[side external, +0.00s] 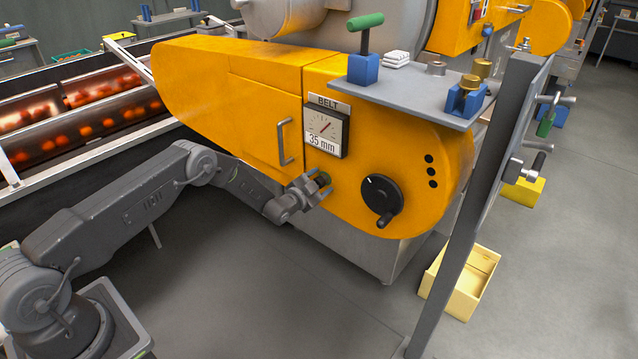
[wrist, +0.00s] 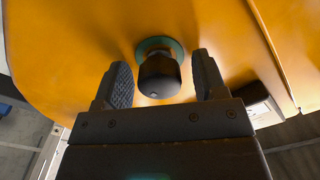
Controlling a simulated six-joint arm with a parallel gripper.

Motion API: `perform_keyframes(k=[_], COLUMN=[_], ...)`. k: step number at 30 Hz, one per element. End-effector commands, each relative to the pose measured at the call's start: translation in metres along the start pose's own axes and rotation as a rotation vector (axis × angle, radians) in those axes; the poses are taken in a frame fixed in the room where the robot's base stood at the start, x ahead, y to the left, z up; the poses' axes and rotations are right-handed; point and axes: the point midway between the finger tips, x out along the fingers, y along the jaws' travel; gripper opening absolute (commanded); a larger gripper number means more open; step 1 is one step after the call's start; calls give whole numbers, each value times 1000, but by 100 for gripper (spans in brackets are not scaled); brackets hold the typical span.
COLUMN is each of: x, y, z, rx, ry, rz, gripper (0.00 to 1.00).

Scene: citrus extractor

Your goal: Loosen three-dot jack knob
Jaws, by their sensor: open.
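Three black dots (side external: 431,170) mark the orange housing (side external: 240,75), just right of a black handwheel (side external: 381,198) with a crank grip. My gripper (side external: 318,186) is left of the handwheel, below the belt gauge, at a small knob with a green collar (side external: 324,179). The wrist view shows this black round knob (wrist: 158,78) on its teal collar (wrist: 160,45). It sits between my open fingers, with visible gaps on both sides. The knob has one small pale spot; I see no three-dot mark on it. My gripper partly hides the knob in the side view.
The belt gauge (side external: 326,128), reading 35 mm, is just above my gripper, with a door handle (side external: 285,142) to its left. A grey shelf (side external: 400,88) with clamps and a grey post (side external: 480,210) stand to the right. A yellow bin (side external: 460,283) is on the floor.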

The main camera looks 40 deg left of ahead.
Motion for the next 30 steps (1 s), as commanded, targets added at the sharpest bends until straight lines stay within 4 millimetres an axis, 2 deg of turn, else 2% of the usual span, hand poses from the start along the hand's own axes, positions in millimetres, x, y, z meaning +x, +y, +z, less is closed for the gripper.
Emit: perform_keyframes(k=[2, 17, 30], x=[0, 0, 0], y=[0, 0, 0], z=[0, 0, 0], rx=[0, 0, -95], ry=[0, 0, 0], rz=[0, 0, 0], gripper=[65, 17, 16])
